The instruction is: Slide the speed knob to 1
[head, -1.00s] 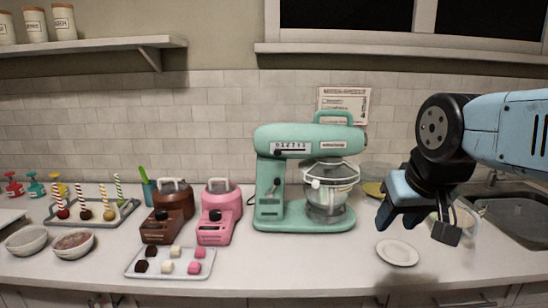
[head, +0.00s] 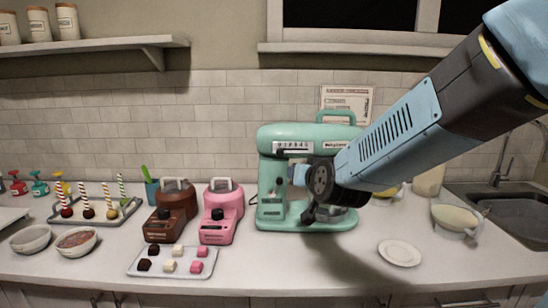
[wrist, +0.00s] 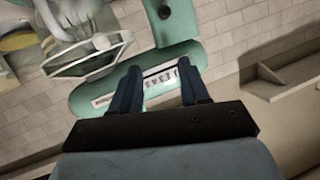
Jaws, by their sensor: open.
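The mint-green stand mixer (head: 270,212) stands on the counter. A pale speed scale with dark marks (head: 292,145) runs along its head and shows in the wrist view (wrist: 158,77) between the fingertips. The small dark speed knob (head: 279,152) sits at the scale's left end, below the marks, in the head view. My gripper (head: 296,175) is in front of the mixer, just below the scale, partly hidden by my wrist. In the wrist view my gripper (wrist: 160,78) has its two fingers apart, with nothing between them.
A brown machine (head: 165,212) and a pink machine (head: 222,212) stand left of the mixer. A tray of sweets (head: 205,268) lies in front. A white plate (head: 400,253) and a bowl (head: 455,220) are at right. My arm covers the mixer's bowl.

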